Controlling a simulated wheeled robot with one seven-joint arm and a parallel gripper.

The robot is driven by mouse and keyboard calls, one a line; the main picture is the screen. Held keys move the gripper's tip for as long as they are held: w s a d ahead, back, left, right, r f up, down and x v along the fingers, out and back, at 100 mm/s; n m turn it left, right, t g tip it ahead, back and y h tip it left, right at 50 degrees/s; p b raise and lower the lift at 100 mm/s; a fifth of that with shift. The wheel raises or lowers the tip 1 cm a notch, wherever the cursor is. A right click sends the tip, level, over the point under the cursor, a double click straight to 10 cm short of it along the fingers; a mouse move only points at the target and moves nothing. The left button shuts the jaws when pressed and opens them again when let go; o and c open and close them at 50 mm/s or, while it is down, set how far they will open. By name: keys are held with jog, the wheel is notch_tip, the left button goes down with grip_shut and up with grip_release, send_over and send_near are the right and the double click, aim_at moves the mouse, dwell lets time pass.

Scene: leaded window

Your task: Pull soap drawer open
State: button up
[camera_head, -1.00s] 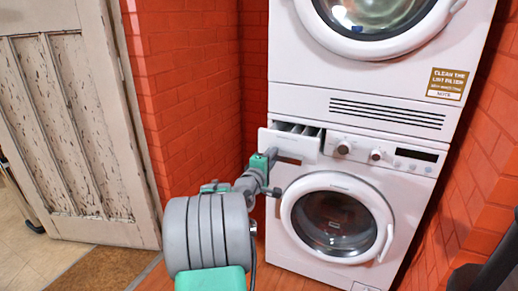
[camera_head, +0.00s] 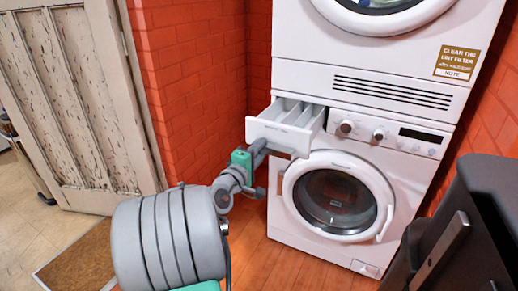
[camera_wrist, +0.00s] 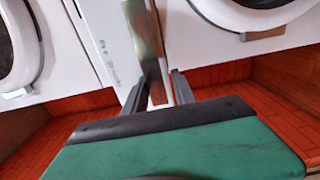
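The soap drawer (camera_head: 285,134) is a white drawer at the upper left of the lower washing machine (camera_head: 375,150). It is pulled well out, and its inner compartments show from above. My gripper (camera_head: 264,148) is at the drawer's front, near its lower edge. In the wrist view, my two dark fingers (camera_wrist: 163,78) stand either side of a thin white edge of the drawer front and appear closed on it. The exact contact at the fingertips is partly hidden.
The round washer door (camera_head: 338,200) is shut below the drawer. An upper machine (camera_head: 390,55) is stacked above. A red brick wall (camera_head: 195,90) and a worn door (camera_head: 75,110) stand to the left. A dark object (camera_head: 475,215) stands at the lower right. Wooden floor lies in front.

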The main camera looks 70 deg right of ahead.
jog(key=shift+o, duration=1.4)
jog(key=shift+f, duration=0.15)
jog(key=shift+r, duration=0.2)
jog(key=w+a+p, duration=0.1)
jog(key=a, duration=0.6)
jog(key=shift+a, duration=0.4)
jog(key=shift+w, duration=0.1)
